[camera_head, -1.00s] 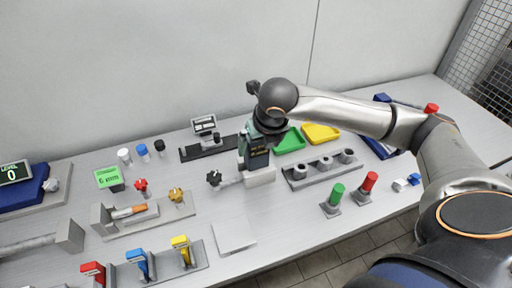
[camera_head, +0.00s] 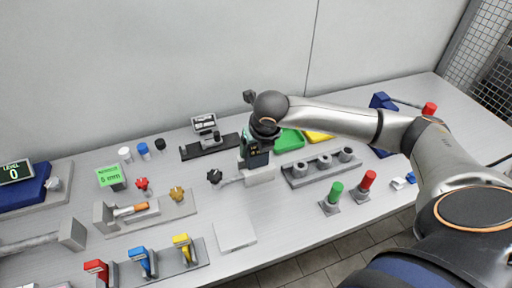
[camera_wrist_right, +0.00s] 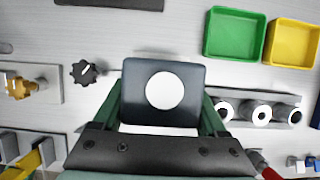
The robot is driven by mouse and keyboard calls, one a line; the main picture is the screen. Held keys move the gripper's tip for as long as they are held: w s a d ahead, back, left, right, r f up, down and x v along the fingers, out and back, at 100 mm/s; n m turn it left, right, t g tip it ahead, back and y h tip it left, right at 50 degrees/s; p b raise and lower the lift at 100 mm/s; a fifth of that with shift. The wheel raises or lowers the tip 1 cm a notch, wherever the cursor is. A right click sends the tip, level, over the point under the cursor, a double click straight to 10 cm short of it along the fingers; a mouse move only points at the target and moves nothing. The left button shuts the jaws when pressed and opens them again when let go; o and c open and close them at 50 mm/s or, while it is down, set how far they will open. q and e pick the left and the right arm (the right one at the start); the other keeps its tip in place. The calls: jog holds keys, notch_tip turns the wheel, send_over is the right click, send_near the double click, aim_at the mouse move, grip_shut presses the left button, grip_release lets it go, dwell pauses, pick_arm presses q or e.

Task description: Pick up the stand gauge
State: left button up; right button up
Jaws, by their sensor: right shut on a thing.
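The stand gauge (camera_head: 254,160) looks like a dark upright unit with a small display, standing at a light grey block (camera_head: 261,175) in the middle of the table. My right gripper (camera_head: 260,142) reaches down from above and is shut on it. In the right wrist view, the gauge (camera_wrist_right: 134,88) is a dark plate with a white round face between the green fingers of my right gripper (camera_wrist_right: 160,108). The wrist partly hides the gauge's top in the head view. My left gripper is not in view.
A black knob (camera_head: 215,177) on a rod sticks out left of the block. A black-railed display device (camera_head: 206,137) stands behind. A green tray (camera_head: 289,139) and a rack of grey cylinders (camera_head: 323,164) are to the right. A flat grey plate (camera_head: 234,235) lies in front.

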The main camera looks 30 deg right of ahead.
jog(key=c, duration=0.8)
grip_shut()
jog(key=shift+r, duration=0.2)
